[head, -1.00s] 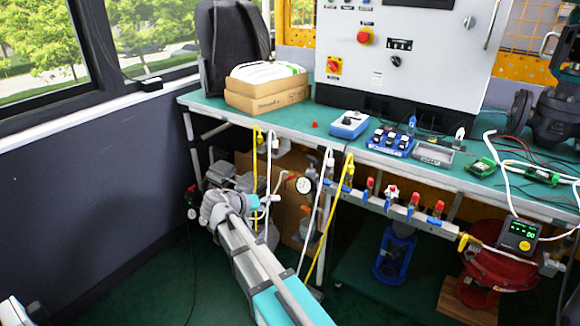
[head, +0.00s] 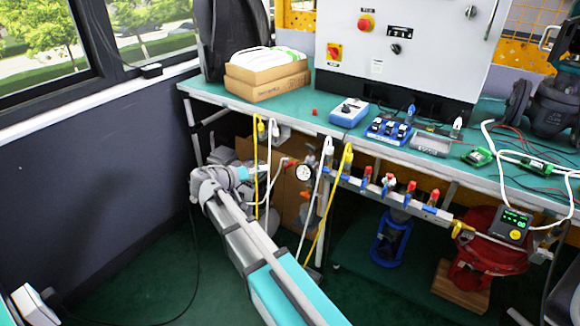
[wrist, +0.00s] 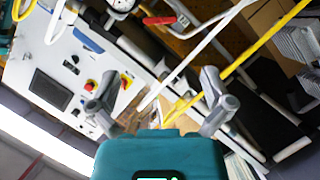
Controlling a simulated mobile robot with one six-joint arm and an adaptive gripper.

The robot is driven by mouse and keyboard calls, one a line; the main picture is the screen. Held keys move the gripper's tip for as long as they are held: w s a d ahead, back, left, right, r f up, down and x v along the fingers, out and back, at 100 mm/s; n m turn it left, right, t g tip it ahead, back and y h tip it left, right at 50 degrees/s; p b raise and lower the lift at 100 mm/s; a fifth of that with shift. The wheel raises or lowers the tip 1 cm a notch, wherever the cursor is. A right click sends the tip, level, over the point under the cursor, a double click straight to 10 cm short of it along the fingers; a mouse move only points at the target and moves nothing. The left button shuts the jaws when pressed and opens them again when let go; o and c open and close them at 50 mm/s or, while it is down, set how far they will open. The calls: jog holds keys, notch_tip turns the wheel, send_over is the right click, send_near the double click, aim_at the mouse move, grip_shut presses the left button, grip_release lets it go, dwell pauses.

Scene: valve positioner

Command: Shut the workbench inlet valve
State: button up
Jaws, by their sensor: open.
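A red-handled valve (head: 287,162) sits on the pipe just left of a round white pressure gauge (head: 304,173), under the workbench's front edge. In the wrist view its red lever (wrist: 160,20) shows at the top, beside the partly cut-off gauge (wrist: 122,4). My gripper (head: 258,169) is left of the valve in the head view, its fingers small and partly lost among the cords. In the wrist view my gripper (wrist: 158,98) has its two fingers wide apart, with nothing held between them. The lever lies beyond the fingertips, apart from them.
Yellow and white cords (head: 325,200) hang from the bench edge near my gripper and cross the wrist view. Several red-handled valves line a manifold (head: 400,197) to the right. The workbench (head: 300,118) overhangs this area; a cardboard box (head: 288,200) stands behind. The floor at left is clear.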

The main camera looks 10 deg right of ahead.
aim_at(288, 166)
jog(key=b+x, duration=0.3)
jog(key=x, duration=1)
jog(key=shift+b, duration=0.3)
jog(key=shift+c, duration=0.3)
jog(key=c, duration=1)
jog(key=shift+f+n, duration=0.1)
jog(key=shift+n, duration=0.2)
jog(key=n+h+b, duration=0.2)
jog(key=n+b, duration=0.1)
jog(key=shift+f+g, duration=0.15)
jog(key=shift+g, duration=0.15)
jog(key=n+h+b, duration=0.1)
jog(key=n+b, duration=0.1)
jog(key=n, duration=0.1)
jog(key=shift+n+h, duration=0.3)
jog(key=shift+n, duration=0.1)
jog(key=shift+r, duration=0.2)
